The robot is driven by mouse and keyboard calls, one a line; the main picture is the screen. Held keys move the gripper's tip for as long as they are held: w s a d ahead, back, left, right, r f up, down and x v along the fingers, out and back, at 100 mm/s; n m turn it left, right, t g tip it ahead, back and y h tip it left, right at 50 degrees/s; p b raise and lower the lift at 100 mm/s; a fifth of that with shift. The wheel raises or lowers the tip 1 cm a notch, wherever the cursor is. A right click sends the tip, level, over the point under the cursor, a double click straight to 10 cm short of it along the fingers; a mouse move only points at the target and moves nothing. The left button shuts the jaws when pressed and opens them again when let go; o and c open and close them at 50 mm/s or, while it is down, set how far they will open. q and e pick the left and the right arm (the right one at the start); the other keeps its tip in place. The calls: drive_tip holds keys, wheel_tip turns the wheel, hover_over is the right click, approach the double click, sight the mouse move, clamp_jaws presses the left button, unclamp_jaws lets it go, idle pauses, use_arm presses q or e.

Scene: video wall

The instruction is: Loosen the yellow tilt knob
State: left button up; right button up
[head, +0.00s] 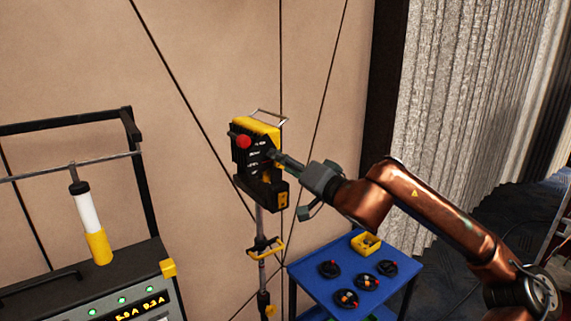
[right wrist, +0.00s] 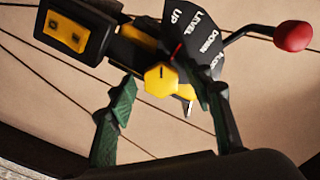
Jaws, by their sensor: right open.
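The yellow tilt knob (right wrist: 161,79) is a faceted yellow cap in the right wrist view, beside a black plate lettered UP, LEVEL and DOWN. It belongs to a black and yellow head unit (head: 243,152) on a pole in the head view, where my gripper covers the knob's side. My right gripper (head: 276,157) is at the unit's right side. In the right wrist view my right gripper (right wrist: 169,84) is open, with dark green fingers spread on either side of the knob. Visible gaps separate the fingers from it. My left gripper is not in view.
A lever with a red ball (right wrist: 293,36) sticks out near the lettered plate. A blue cart (head: 318,289) with coiled cables and a yellow bin (head: 366,243) stands below my right arm. A control box (head: 90,285) with a white and yellow handle (head: 92,222) is at left.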

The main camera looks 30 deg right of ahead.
drive_tip(key=s, duration=1.2)
drive_tip(key=shift+d, duration=0.45)
idle(0.4)
idle(0.4)
